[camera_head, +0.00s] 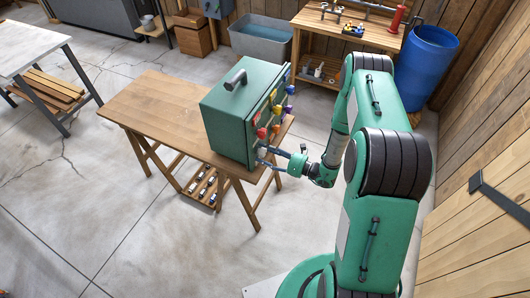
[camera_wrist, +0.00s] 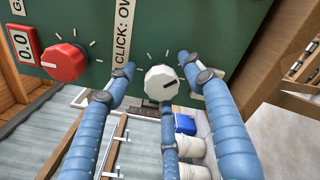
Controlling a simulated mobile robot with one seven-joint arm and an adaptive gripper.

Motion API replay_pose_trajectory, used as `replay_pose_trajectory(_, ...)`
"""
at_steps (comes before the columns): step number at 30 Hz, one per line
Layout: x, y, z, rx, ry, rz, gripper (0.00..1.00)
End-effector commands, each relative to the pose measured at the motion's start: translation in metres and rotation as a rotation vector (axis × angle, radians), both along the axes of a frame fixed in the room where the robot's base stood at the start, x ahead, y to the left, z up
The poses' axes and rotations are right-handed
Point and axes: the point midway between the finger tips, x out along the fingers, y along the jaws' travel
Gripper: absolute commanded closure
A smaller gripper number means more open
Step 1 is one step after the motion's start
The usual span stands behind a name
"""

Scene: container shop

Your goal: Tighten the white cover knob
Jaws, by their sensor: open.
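The white cover knob (camera_wrist: 161,84) is on the lower part of a dark green panel (camera_wrist: 215,35) in the wrist view. It is many-sided, with a dark pointer mark aimed right and tick marks above it. My gripper (camera_wrist: 153,70) has blue fingers and is open around the knob. One fingertip is at its left, one at its upper right, and a third below it. I cannot tell whether any finger touches it. In the head view my gripper (camera_head: 271,158) is at the low front of the green box (camera_head: 222,115), where I cannot make out the white knob.
A red knob (camera_wrist: 64,62) sits left of the white one, beside a 0.0 display (camera_wrist: 20,44). Several coloured knobs sit higher on the box. The box stands on a wooden table (camera_head: 150,108). A blue barrel (camera_head: 427,62) and a workbench (camera_head: 310,20) stand behind.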

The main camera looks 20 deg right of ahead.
Motion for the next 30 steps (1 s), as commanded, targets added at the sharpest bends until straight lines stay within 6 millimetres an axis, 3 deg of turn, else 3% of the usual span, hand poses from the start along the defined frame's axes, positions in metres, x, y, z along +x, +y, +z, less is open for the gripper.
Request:
replay_pose_trajectory(8, -0.012, -0.012, -0.001, 0.000, 0.001, -0.002, 0.47)
replay_pose_trajectory(30, -0.074, -0.076, 0.000, -0.001, -0.002, -0.003, 0.47)
